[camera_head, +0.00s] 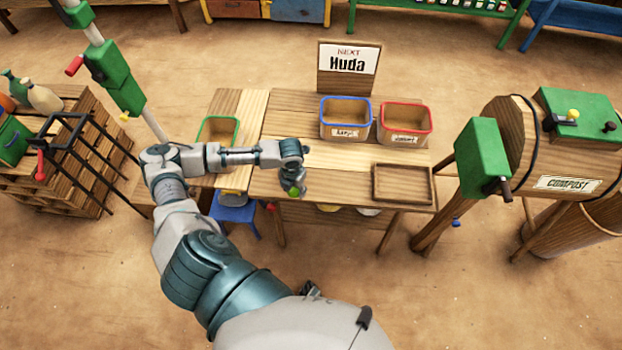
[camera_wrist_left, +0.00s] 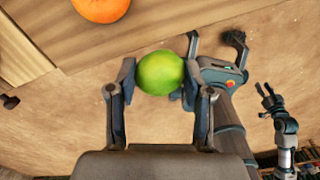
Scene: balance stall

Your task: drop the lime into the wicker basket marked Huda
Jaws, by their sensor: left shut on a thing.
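My left gripper (camera_head: 294,180) is shut on the lime (camera_head: 293,191), held near the table's front edge. In the left wrist view the green lime (camera_wrist_left: 160,73) sits between the two fingers. Behind the table a sign (camera_head: 348,62) reads "NEXT Huda". A blue-rimmed basket (camera_head: 345,133) and a red-rimmed basket (camera_head: 404,139) stand on the table, their labels too small to read surely. A green-rimmed basket (camera_head: 218,120) is on the left, its front hidden by my arm. A small dark gripper (camera_wrist_left: 268,100), seemingly my right one, shows in the wrist view.
An orange (camera_wrist_left: 101,8) lies on wood in the wrist view. An empty wooden tray (camera_head: 403,198) is at the table's right front. A compost drum (camera_head: 520,150) stands on the right, a green-and-white post (camera_head: 122,90) on the left. The table's middle is clear.

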